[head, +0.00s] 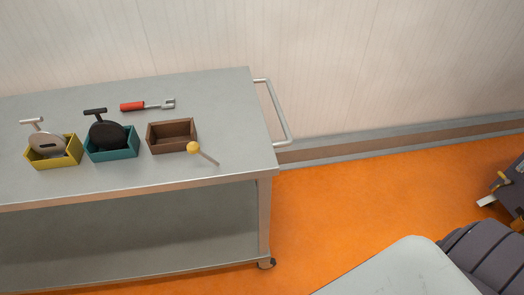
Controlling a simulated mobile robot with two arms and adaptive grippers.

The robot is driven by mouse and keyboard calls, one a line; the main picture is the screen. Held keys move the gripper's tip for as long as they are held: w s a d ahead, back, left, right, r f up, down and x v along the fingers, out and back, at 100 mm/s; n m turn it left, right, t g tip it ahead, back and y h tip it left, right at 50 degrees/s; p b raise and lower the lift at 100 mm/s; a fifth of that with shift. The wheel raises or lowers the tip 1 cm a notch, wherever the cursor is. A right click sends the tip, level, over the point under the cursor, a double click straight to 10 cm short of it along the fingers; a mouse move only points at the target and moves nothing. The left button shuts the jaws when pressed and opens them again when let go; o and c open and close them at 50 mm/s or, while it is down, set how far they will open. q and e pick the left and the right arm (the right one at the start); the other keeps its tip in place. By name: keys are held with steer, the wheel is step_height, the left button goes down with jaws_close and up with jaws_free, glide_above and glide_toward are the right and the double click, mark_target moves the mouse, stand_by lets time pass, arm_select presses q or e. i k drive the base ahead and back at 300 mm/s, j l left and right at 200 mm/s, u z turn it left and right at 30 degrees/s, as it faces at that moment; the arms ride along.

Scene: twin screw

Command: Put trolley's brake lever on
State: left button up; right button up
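The trolley (235,120) is a grey metal cart with a flat top, a lower shelf and a tubular handle (277,113) at its right end. A thin rod with a yellow ball knob (193,148) is on the top near the front right corner, beside the brown box; it looks like the brake lever. The rod slants from the knob down to the right. A small dark caster (267,263) shows under the right front leg. I cannot make out either of my grippers in the head view.
Yellow (68,158), teal (112,154) and brown (172,136) boxes stand on the top; the first two hold round handled tools. A red-handled fork tool (147,105) lies behind. Orange floor (340,215) is clear right of the trolley. A partly cut-off dark object (510,190) is at the right edge.

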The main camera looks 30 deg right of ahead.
mark_target(192, 147)
steer(key=l, duration=0.85)
steer(key=k+l, duration=0.15)
steer(key=l, duration=0.7)
